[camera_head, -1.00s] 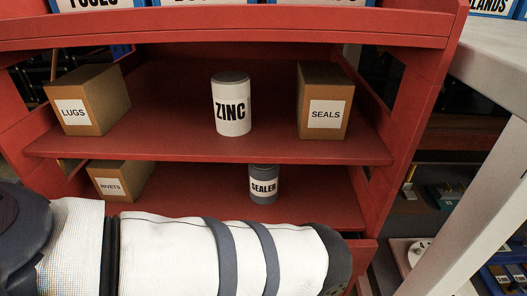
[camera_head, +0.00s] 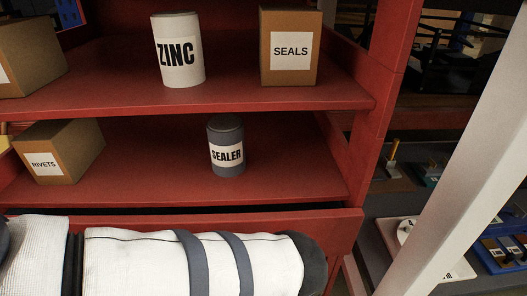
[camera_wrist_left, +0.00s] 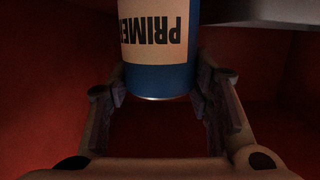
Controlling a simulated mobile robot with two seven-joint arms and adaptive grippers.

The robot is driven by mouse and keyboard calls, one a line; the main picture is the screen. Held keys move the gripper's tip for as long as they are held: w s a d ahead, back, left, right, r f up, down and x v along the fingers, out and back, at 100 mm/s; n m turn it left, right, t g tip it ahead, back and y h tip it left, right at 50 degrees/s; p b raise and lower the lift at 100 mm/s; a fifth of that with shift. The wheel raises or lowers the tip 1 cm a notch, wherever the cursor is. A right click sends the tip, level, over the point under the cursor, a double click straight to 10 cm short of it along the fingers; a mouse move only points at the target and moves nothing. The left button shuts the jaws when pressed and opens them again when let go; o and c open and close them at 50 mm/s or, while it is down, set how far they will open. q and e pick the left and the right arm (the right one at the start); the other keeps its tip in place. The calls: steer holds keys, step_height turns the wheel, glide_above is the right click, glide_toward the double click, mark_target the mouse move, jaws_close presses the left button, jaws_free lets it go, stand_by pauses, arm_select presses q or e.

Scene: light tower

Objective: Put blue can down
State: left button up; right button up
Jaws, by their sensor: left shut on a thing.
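A blue can with a pale PRIMER label (camera_wrist_left: 158,70) shows upside down in the left wrist view. My left gripper (camera_wrist_left: 160,88) is shut on the can, with a finger on each side of it. Red surfaces lie behind and around the can there. In the head view the blue can and the left gripper do not show; only my white-sleeved arm (camera_head: 150,262) crosses the bottom, in front of the red shelf unit (camera_head: 190,112). My right gripper is in neither view.
A grey SEALER can (camera_head: 227,169) and a RIVETS box (camera_head: 75,150) stand on the lower shelf, with bare room between them. A ZINC can (camera_head: 184,75) and a SEALS box (camera_head: 290,75) stand above. A pale post (camera_head: 455,170) slants at the right.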

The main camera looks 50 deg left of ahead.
arm_select(q)
steer(key=o, duration=1.4)
steer(key=shift+c, duration=0.2)
steer(key=shift+o, duration=0.2)
steer(key=p+v, duration=0.3)
steer(key=v, duration=0.9)
steer(key=shift+r+p, duration=0.15)
steer(key=shift+p, duration=0.25)
